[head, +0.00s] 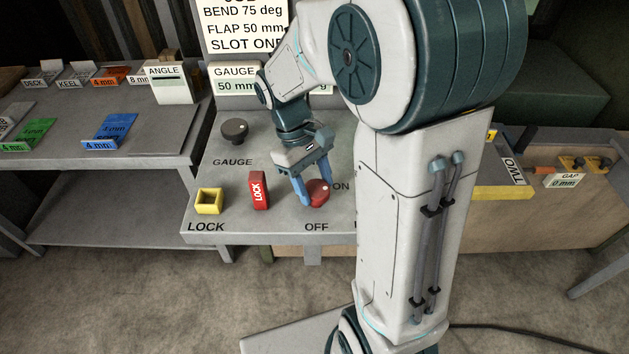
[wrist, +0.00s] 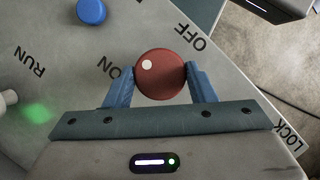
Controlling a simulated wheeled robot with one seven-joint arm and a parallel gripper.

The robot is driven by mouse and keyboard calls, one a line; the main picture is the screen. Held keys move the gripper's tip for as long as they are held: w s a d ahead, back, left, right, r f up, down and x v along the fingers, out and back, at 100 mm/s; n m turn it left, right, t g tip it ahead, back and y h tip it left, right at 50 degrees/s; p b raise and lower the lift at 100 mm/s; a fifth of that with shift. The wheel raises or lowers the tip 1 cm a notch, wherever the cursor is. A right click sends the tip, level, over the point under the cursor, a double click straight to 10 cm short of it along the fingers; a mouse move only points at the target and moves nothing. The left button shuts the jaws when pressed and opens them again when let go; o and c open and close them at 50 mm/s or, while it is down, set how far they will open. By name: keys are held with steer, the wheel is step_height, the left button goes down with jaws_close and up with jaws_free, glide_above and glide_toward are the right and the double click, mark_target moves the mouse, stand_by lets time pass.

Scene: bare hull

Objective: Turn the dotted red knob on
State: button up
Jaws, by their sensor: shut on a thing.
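The red knob (head: 318,192) sits on the sloping grey panel between the printed words ON and OFF. In the wrist view the red knob (wrist: 160,74) shows a white dot near its upper left edge, on the side toward the word ON. My gripper (head: 314,195) reaches down to the panel, and its blue fingers (wrist: 160,82) touch the knob on both sides. The gripper is shut on the knob. My own arm hides the panel to the right of ON in the head view.
A red LOCK block (head: 259,190) stands close left of the knob, beside a yellow square socket (head: 209,201). A dark GAUGE knob (head: 235,130) is further back. A blue button (wrist: 91,12) and the word RUN show in the wrist view.

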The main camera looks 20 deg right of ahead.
steer(key=o, duration=1)
steer(key=b+v, duration=0.1)
steer(key=v, duration=1.3)
steer(key=m+t+y, duration=0.1)
steer(key=m+t, duration=0.1)
steer(key=t, duration=0.1)
glide_above(311, 192)
steer(key=f, duration=0.1)
steer(key=s+f+m+t, duration=0.1)
steer(key=s, duration=0.1)
steer(key=s+d+f+m+t, duration=0.1)
steer(key=s+f+t, duration=0.1)
steer(key=s+f+m+t+y, duration=0.1)
steer(key=s+f, duration=0.1)
steer(key=s, duration=0.1)
steer(key=shift+d+f+m+t, duration=0.15)
steer(key=shift+m+t, duration=0.15)
